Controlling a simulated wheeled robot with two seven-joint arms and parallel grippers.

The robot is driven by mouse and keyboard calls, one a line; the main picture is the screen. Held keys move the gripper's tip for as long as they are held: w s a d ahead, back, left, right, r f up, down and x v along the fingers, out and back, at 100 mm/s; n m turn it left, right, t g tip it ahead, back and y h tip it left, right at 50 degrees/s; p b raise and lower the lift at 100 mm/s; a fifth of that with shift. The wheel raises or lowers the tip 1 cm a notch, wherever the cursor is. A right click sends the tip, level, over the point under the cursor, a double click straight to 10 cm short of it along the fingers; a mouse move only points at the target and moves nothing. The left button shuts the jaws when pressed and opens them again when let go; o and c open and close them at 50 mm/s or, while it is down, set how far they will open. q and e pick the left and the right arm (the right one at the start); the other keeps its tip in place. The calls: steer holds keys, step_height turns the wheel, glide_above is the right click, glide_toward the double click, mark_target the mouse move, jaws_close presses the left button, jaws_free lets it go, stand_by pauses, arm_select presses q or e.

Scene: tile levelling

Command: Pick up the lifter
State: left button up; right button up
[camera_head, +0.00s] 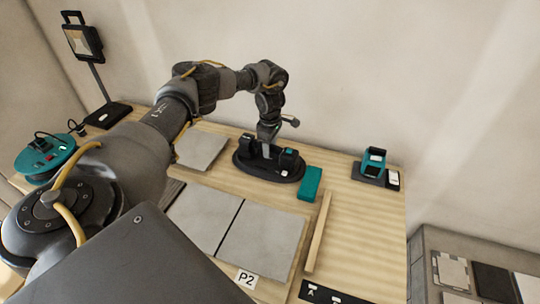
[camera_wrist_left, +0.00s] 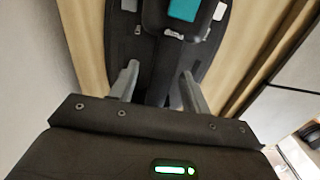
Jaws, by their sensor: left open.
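The lifter (camera_head: 250,168) appears to be the black device with an oval base on the wooden table, near the wall. It has upright black parts and a small pale label. In the left wrist view a dark rounded body (camera_wrist_left: 203,55) with a teal patch and a pale label fills the upper middle; it looks like the same lifter. My left gripper (camera_head: 266,147) is above the lifter, pointing down, and hides part of it. In the left wrist view my left gripper (camera_wrist_left: 158,90) has its two grey fingers apart, with the dark body beyond and between them. I cannot tell whether they touch it.
A teal block (camera_head: 311,184) lies just right of the lifter. Grey tiles (camera_head: 262,240) and a wooden strip (camera_head: 318,232) lie in front. A teal-and-black device (camera_head: 373,163) stands at the right back. A teal reel (camera_head: 45,155) and a lamp (camera_head: 82,42) are at left.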

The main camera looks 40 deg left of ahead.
arm_select(q)
steer(key=shift+f, duration=0.25)
stand_by(0.3)
steer(key=shift+r, duration=0.1)
jaws_close()
